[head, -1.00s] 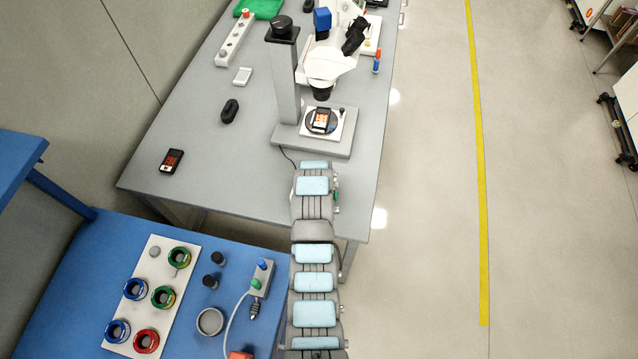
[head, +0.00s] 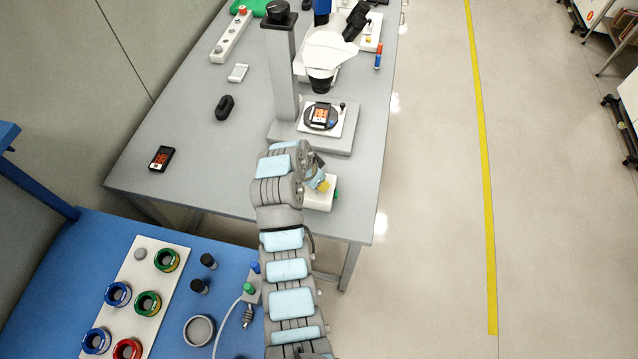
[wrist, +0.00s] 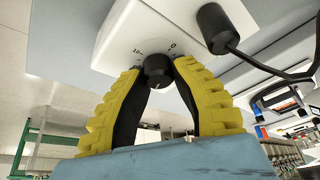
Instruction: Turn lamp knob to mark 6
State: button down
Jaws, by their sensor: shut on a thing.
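The lamp knob (wrist: 158,70) is a small dark round knob on the face of a white lamp box (wrist: 125,30). Printed marks ring it; a 0 shows at its upper right and a number near 10 at its upper left, the rest being hidden or too small to read. My gripper (wrist: 157,74) has yellow ribbed fingers with dark inner pads, closed on the knob from both sides. In the head view the white box (head: 319,194) stands at the table's near right, partly behind my arm, and my gripper (head: 323,184) shows only slightly; the knob is hidden there.
A black plug and cable (wrist: 218,28) sit beside the knob. The microscope (head: 322,60) stands behind the box, with a part on its round stage (head: 320,116). A dark device (head: 161,158) and a black oval object (head: 225,107) lie on the grey table (head: 190,165). The aisle at right is clear.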

dwell(0.4)
jog(key=shift+f, duration=0.1)
jog(key=c, duration=0.8)
grip_release()
jog(key=shift+s, duration=0.1)
jog(key=shift+a+r, duration=0.1)
jog(key=shift+r, duration=0.4)
jog(key=v, duration=1.1)
